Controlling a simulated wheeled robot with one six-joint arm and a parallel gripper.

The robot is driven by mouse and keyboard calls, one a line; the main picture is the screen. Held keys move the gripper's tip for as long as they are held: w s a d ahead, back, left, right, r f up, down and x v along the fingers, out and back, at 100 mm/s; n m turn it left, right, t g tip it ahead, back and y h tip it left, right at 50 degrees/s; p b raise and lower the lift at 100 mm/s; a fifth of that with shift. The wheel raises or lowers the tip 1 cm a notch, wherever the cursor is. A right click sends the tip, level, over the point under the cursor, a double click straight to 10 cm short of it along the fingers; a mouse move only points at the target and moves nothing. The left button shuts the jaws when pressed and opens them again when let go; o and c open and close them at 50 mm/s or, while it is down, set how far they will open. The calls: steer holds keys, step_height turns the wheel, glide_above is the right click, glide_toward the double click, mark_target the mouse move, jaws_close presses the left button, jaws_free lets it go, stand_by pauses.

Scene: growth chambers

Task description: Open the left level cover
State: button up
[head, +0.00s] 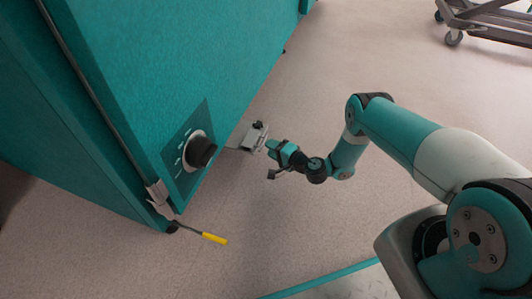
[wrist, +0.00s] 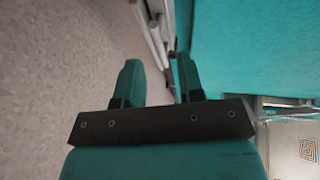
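No part is clearly recognisable as the left level cover. A small grey metal fitting (head: 255,136) juts out from the lower right edge of the teal cabinet (head: 170,60); I cannot tell if it is a cover. My gripper (head: 271,148) is just right of this fitting, low over the floor; whether they touch is unclear. In the wrist view my gripper (wrist: 160,65) has two teal fingers spread apart with nothing between them. The cabinet wall (wrist: 250,45) is close to the right finger.
A black knob (head: 201,151) sits on the cabinet's panel. A yellow-handled lever (head: 214,238) sticks out by a metal latch (head: 160,196) at the lower corner. A wheeled cart (head: 485,20) stands at the top right. The floor (head: 320,75) between is clear.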

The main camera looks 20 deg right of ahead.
mark_target(255, 141)
steer(key=shift+b+x, duration=0.6)
steer(key=shift+x, duration=1)
steer(key=shift+c, duration=0.2)
jaws_close()
steer(key=shift+d, duration=0.1)
